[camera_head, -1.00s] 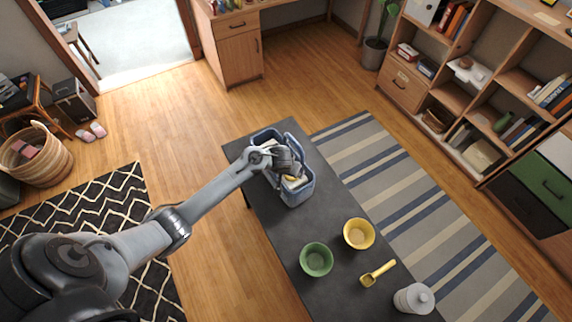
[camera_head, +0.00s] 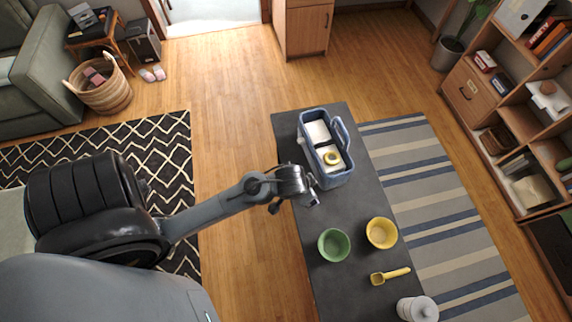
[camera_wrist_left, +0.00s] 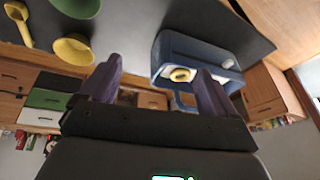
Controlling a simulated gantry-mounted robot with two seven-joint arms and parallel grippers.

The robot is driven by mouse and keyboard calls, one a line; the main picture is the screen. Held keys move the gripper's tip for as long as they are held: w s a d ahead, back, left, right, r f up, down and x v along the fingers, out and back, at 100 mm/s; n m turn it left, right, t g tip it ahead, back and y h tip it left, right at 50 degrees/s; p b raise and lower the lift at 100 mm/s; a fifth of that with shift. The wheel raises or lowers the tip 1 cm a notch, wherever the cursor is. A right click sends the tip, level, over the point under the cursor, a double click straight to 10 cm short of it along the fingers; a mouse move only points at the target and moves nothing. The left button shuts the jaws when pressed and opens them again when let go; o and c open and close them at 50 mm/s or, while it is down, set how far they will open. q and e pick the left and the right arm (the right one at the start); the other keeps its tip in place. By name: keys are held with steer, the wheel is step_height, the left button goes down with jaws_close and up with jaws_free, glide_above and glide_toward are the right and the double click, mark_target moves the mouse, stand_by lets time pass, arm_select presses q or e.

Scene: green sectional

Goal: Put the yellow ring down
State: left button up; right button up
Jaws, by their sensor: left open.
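The yellow ring (camera_head: 332,157) lies inside the blue basket (camera_head: 346,178), on a white item in its nearer part. The ring also shows in the left wrist view (camera_wrist_left: 181,75), inside the basket (camera_wrist_left: 160,48) and apart from my fingers. My left gripper (camera_head: 292,204) is open and empty, above the dark table beside the basket's near end. Its two fingers (camera_wrist_left: 155,82) stand wide apart in the left wrist view. My right gripper is in neither view.
A green bowl (camera_head: 334,245), a yellow bowl (camera_head: 382,233), a yellow scoop (camera_head: 390,276) and a white lidded jar (camera_head: 417,309) stand on the dark table (camera_head: 300,228) nearer than the basket. The tabletop between basket and bowls is mostly clear.

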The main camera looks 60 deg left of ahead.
arm_select(q)
steer(key=s+d+r+m+h, duration=0.1)
steer(key=s+d+r, duration=0.2)
steer(key=s, duration=0.6)
steer(key=shift+s+d+r+m, duration=0.3)
steer(key=shift+d+r, duration=0.1)
steer(key=shift+r, duration=0.55)
step_height(320, 180, up, 4)
steer(key=p, duration=0.4)
steer(key=shift+r, duration=0.2)
